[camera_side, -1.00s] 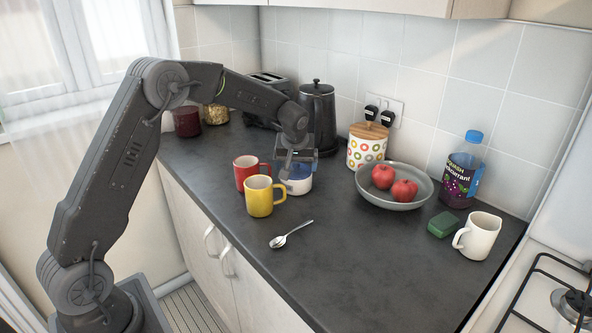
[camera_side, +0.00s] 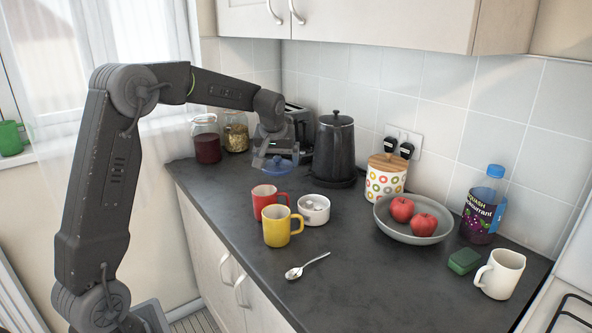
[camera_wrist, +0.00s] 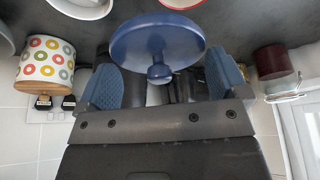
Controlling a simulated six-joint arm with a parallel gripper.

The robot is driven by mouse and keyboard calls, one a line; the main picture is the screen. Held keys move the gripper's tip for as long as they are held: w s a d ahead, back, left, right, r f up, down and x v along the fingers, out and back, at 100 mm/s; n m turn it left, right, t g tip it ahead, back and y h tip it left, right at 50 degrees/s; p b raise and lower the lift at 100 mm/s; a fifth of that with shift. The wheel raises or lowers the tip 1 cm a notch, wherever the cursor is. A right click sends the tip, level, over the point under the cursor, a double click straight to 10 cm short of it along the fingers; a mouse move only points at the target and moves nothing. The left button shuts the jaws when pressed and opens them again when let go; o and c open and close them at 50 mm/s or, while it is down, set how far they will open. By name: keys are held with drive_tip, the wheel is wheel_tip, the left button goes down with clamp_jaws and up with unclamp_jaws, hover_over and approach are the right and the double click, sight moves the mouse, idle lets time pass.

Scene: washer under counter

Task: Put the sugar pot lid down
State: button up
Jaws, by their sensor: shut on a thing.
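My gripper (camera_side: 274,152) is shut on the knob of the blue sugar pot lid (camera_side: 281,167) and holds it above the counter, near the toaster. In the wrist view the round lid (camera_wrist: 150,38) hangs with its knob between the two blue finger pads of my gripper (camera_wrist: 160,75). The white sugar pot (camera_side: 314,215) stands uncovered on the counter, to the right of and nearer than the lid, with pale contents showing. The lid is clear of the pot.
A red mug (camera_side: 267,199) and a yellow mug (camera_side: 277,232) stand beside the pot. Behind the lid are a toaster (camera_side: 300,122), a black kettle (camera_side: 334,150) and a dark-red jar (camera_side: 206,147). A spoon (camera_side: 307,266) lies in front. The counter (camera_side: 220,190) is bare left of the mugs.

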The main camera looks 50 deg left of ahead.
drive_tip(key=shift+s+a+r, duration=0.25)
drive_tip(key=shift+s+a, duration=0.05)
drive_tip(key=w+d+f+m+t+h, duration=0.1)
drive_tip(key=w+d+f+m+h, duration=0.25)
drive_tip(key=d, duration=0.65)
drive_tip(key=m+y, duration=0.1)
drive_tip(key=y, duration=0.1)
hover_over(347, 232)
drive_tip(key=s, duration=0.1)
drive_tip(key=f, duration=0.7)
drive_tip(key=shift+s+d+f, duration=0.2)
drive_tip(key=shift+d, duration=0.1)
drive_tip(key=shift+f, duration=2)
drive_tip(key=shift+f, duration=0.2)
drive_tip(key=o, duration=0.6)
drive_tip(key=shift+c, duration=0.2)
drive_tip(key=shift+r, duration=0.1)
